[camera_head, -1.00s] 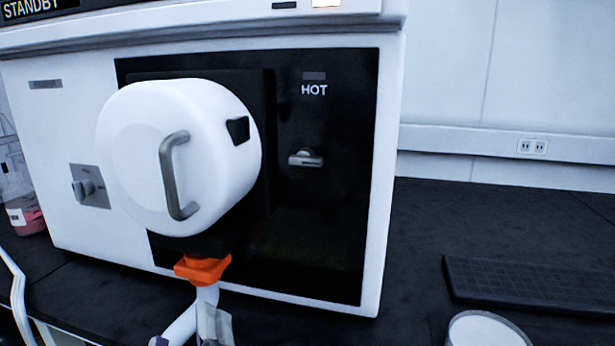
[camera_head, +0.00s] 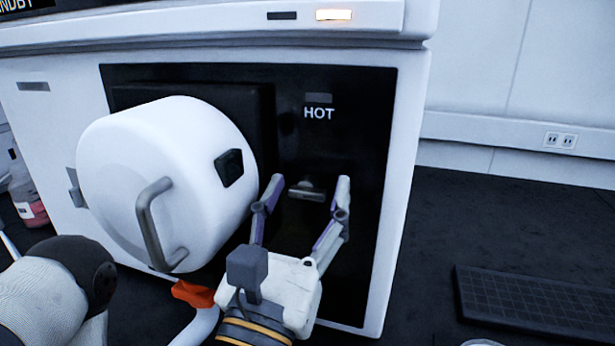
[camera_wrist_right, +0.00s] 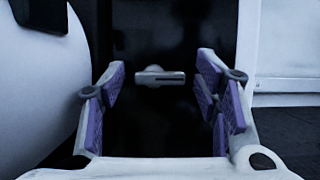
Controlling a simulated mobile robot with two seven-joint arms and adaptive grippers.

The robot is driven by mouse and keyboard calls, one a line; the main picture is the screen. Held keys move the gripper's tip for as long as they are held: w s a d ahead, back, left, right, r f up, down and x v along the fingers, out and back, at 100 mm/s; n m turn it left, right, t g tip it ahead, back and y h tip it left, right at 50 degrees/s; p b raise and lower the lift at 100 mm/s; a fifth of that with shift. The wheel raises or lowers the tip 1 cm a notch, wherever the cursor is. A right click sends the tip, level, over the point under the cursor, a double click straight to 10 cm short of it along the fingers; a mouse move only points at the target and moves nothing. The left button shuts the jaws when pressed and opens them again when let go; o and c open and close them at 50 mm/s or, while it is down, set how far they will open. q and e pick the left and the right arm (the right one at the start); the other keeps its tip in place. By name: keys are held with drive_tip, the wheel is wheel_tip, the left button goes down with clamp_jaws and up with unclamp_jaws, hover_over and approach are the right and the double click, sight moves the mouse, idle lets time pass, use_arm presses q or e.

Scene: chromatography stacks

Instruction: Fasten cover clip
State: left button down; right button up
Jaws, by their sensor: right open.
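The clip is a small metal latch (camera_head: 307,191) on the black panel, below the word HOT; it also shows in the right wrist view (camera_wrist_right: 158,77), lying level. The cover (camera_head: 165,180) is a thick white round door with a grey bar handle and a black square catch (camera_head: 229,168) on its side facing the clip. My right gripper (camera_head: 309,200) is open and empty, its purple-padded fingers pointing at the panel, one on each side of the clip in the picture. Whether the fingertips reach the clip's depth I cannot tell. My left gripper is not in view.
An orange piece (camera_head: 193,293) with a white tube sits below the cover, close to my right wrist. The white instrument housing (camera_head: 405,170) surrounds the black panel. A dark keyboard (camera_head: 535,303) lies on the counter at right. A bottle (camera_head: 28,195) stands at far left.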

drive_tip(key=shift+s, duration=0.1)
drive_tip(key=shift+c, duration=1.4)
drive_tip(key=c, duration=0.9)
drive_tip(key=shift+r, duration=0.1)
